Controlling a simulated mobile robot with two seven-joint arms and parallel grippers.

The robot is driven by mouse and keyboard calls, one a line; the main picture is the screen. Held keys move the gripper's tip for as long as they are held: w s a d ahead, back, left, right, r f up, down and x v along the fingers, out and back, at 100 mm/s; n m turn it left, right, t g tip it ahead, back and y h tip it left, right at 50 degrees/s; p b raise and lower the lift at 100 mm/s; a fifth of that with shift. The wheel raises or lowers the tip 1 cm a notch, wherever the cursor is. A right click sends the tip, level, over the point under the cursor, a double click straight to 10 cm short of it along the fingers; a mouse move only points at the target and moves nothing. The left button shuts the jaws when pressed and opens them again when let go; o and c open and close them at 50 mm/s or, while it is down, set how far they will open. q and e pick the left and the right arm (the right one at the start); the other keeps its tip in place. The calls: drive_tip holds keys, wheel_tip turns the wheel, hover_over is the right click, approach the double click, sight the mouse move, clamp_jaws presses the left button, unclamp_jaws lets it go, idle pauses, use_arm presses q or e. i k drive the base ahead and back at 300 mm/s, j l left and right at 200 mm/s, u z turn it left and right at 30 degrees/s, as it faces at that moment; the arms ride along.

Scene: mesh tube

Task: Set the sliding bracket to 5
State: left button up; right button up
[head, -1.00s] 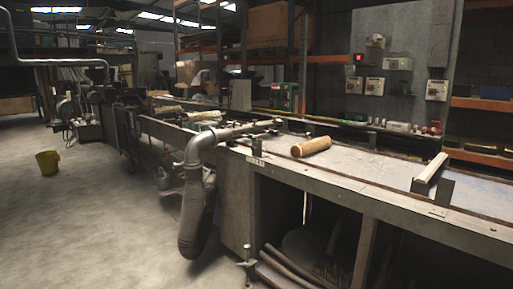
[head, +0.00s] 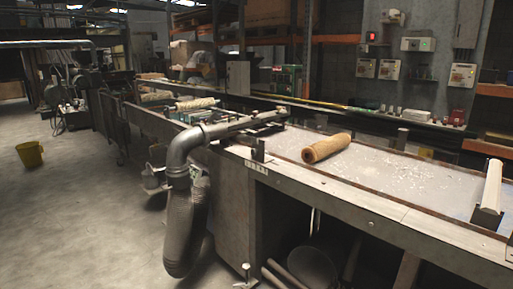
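A small pale plate (head: 255,166) with dark marks, too small to read, sits on the front edge of the long workbench. A short dark upright bracket (head: 258,150) stands just above it. I cannot tell if this is the sliding bracket or what value it is at. Another dark bracket with a pale bar (head: 490,190) stands on the bench at the far right. Neither of my grippers is in view.
The long workbench (head: 370,212) runs from the right into the middle. A wooden roller (head: 326,147) lies on its top. A grey bent pipe with a hose (head: 182,210) hangs in front. Open concrete floor (head: 75,215) is at left, with a yellow bucket (head: 30,154).

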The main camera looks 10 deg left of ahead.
sight(258, 150)
drive_tip(key=i+j+z, duration=0.1)
drive_tip(key=i, duration=0.4)
drive_tip(key=i+j, duration=0.3)
drive_tip(key=i, duration=0.25)
drive_tip(key=l+z, duration=0.05)
